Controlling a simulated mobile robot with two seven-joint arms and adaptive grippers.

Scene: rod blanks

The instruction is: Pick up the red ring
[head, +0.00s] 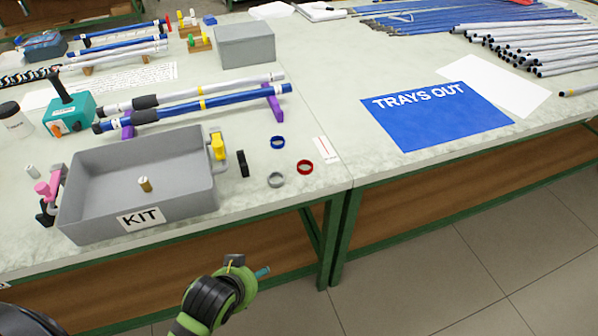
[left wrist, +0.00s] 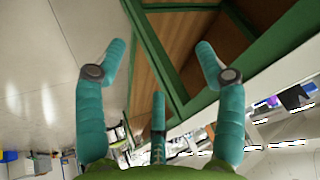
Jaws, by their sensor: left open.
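The red ring (head: 305,167) lies flat on the pale table, near the front edge, in the head view. A blue ring (head: 277,142) lies behind it to the left, and a grey ring (head: 275,180) lies to its left. My left gripper (head: 262,271) is in front of the table, below and left of the red ring and apart from it; only a teal fingertip shows there. The left wrist view shows the left gripper (left wrist: 160,52) with its fingers spread and nothing between them. My right gripper is not in view.
A grey KIT tray (head: 85,222) with a small brass piece stands left of the rings. A black piece (head: 243,163) stands between them. Rods lie on purple supports behind. A white card (head: 326,150) and blue TRAYS OUT sheet (head: 430,125) lie right. The green table frame (head: 340,235) is below.

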